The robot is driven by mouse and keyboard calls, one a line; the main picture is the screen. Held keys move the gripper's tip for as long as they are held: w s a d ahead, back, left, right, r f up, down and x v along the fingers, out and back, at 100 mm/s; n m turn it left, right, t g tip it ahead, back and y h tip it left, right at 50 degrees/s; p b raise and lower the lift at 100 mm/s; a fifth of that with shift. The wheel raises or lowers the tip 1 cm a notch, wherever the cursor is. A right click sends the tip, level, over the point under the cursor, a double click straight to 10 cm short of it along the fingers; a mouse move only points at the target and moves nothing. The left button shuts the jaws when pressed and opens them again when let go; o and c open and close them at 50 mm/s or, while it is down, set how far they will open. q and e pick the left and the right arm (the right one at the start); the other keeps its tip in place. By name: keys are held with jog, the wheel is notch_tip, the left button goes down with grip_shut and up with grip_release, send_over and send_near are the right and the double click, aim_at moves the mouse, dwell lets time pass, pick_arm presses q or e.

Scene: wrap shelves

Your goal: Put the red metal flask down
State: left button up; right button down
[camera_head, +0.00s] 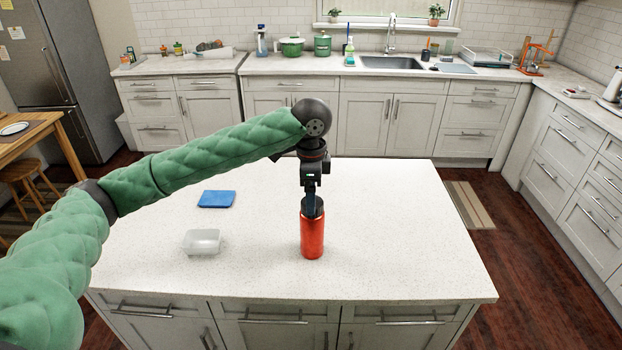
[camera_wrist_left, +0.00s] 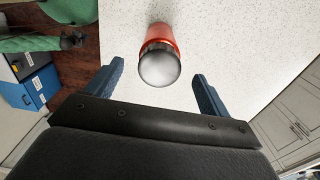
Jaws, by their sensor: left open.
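The red metal flask (camera_head: 312,236) stands upright on the white island countertop (camera_head: 400,230), near its front middle, with a dark lid. My left gripper (camera_head: 312,198) points down at the flask's top in the head view. In the left wrist view the flask (camera_wrist_left: 160,38) shows with its round grey lid (camera_wrist_left: 159,66) toward the camera. The fingers of my left gripper (camera_wrist_left: 155,88) are spread apart on either side, with a clear gap to the lid. My right gripper is not in view.
A clear plastic container (camera_head: 202,242) and a blue folded cloth or flat item (camera_head: 216,199) lie on the island left of the flask. The island's right side is bare. A wooden table (camera_head: 35,135) stands at the far left.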

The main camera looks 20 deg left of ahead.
pick_arm(q)
notch_tip(320, 180, up, 5)
jog(key=shift+f+b, duration=0.1)
jog(key=shift+b, duration=0.6)
jog(key=shift+r, duration=0.55)
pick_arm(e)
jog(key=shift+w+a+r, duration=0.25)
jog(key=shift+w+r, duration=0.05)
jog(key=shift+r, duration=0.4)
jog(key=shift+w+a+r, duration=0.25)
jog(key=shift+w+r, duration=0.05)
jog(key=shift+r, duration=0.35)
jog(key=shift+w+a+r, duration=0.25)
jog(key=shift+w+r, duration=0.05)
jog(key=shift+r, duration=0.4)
